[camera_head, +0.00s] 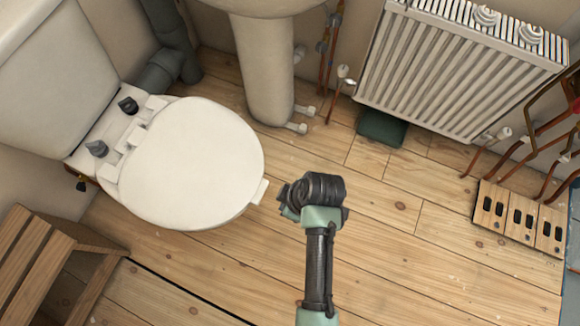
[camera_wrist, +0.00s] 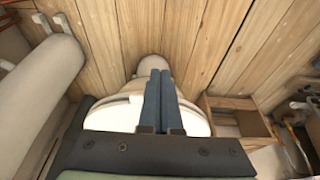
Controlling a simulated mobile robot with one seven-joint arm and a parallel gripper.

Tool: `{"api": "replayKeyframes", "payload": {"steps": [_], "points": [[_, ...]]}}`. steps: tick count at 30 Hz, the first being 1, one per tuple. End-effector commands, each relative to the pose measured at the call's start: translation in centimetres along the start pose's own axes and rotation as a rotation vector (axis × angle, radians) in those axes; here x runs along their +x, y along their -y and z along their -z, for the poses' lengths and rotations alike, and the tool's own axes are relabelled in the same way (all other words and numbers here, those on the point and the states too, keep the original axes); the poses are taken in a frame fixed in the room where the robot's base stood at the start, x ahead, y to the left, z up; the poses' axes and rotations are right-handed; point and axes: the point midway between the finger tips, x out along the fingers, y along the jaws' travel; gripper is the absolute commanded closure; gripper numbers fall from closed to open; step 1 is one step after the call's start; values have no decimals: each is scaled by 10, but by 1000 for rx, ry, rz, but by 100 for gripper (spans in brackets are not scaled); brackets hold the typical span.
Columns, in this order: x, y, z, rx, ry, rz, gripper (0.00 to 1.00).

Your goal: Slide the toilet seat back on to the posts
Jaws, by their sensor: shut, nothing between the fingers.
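The toilet seat (camera_head: 190,162), white with its lid down, lies on the toilet bowl at the left of the head view. A small white tab sticks out at its front edge. White hinge blocks (camera_head: 134,138) at its rear are near two dark posts, one far (camera_head: 128,105) and one near (camera_head: 97,149). Whether the hinges touch the posts is unclear. My gripper's fingers (camera_wrist: 160,85) are together and empty in the wrist view, in front of the white toilet (camera_wrist: 115,115), which they partly cover. In the head view my wrist is right of the seat's front, with the fingers hidden.
A basin pedestal (camera_head: 264,75) stands behind and right of the toilet. A wooden step stool (camera_head: 40,262) is at the lower left, near the bowl. A radiator (camera_head: 455,65) and copper pipes line the right wall. The plank floor (camera_head: 400,235) is clear in the middle.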

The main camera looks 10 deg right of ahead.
Motion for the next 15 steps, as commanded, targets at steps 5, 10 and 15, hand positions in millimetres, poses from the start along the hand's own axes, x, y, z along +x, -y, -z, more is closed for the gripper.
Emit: {"api": "replayKeyframes", "payload": {"steps": [5,10,15], "points": [[34,-1,7,-6,-2,-2,100],[38,-1,29,-3,-1,-3,100],[39,0,38,0,0,-2,100]]}}
